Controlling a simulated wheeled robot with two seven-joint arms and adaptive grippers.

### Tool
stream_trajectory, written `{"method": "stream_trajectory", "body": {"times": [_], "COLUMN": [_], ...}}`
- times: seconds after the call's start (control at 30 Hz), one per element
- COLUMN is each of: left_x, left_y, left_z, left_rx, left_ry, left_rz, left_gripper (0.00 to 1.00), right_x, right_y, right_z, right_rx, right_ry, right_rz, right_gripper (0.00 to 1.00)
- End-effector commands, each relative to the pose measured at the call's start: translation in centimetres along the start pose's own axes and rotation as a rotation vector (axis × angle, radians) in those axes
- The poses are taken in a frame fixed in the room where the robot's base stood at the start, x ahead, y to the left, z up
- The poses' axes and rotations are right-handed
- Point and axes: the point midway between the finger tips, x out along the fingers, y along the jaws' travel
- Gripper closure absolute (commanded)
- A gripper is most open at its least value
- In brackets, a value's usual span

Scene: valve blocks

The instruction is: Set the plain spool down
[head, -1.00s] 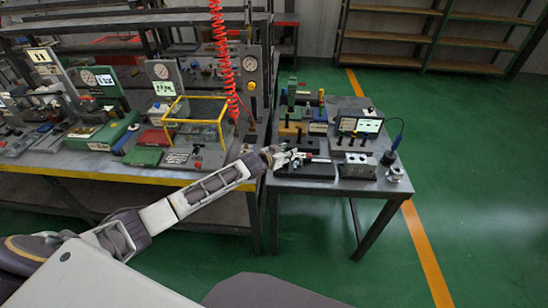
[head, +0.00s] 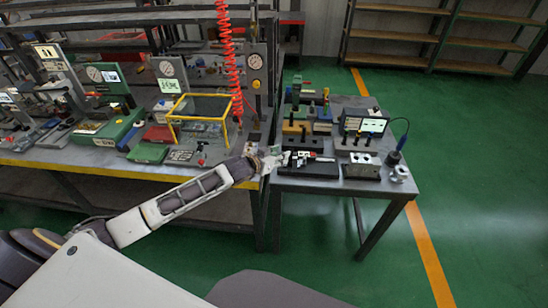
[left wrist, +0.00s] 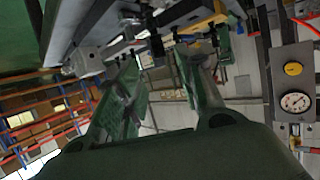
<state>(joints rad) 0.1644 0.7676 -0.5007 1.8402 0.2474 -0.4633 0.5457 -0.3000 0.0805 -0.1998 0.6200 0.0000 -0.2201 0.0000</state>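A small bright spool-like part with a red mark (head: 302,158) lies across a black block (head: 318,171) at the front left of the small table; I cannot tell for sure that it is the plain spool. My left gripper (head: 276,160) is just left of this block, at the table's left edge. In the left wrist view its two green fingers (left wrist: 165,90) stand apart with no part clearly seen between them. Whether the fingertips touch anything is too small to tell. My right gripper is not in view.
A grey block with holes (head: 361,166) and a silver fitting (head: 399,174) stand to the right on the small table (head: 345,185). A lit display (head: 373,125) and several coloured blocks stand behind. A long bench with a yellow frame (head: 198,118) is on the left.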

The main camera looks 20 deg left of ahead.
Motion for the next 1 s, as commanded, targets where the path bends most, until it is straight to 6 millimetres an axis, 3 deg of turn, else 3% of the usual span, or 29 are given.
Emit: {"method": "stream_trajectory", "body": {"times": [0.4, 1.0], "left_x": [-2.6, -2.9], "left_y": [0.0, 0.0], "left_z": [0.1, 0.0], "left_rx": [0.000, 0.000], "left_ry": [-0.001, 0.000], "left_rz": [0.000, 0.000], "left_gripper": [0.62, 0.62], "right_x": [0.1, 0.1], "right_y": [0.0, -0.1], "right_z": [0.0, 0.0], "right_rx": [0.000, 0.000], "right_ry": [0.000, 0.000], "right_rz": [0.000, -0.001], "right_gripper": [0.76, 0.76]}}
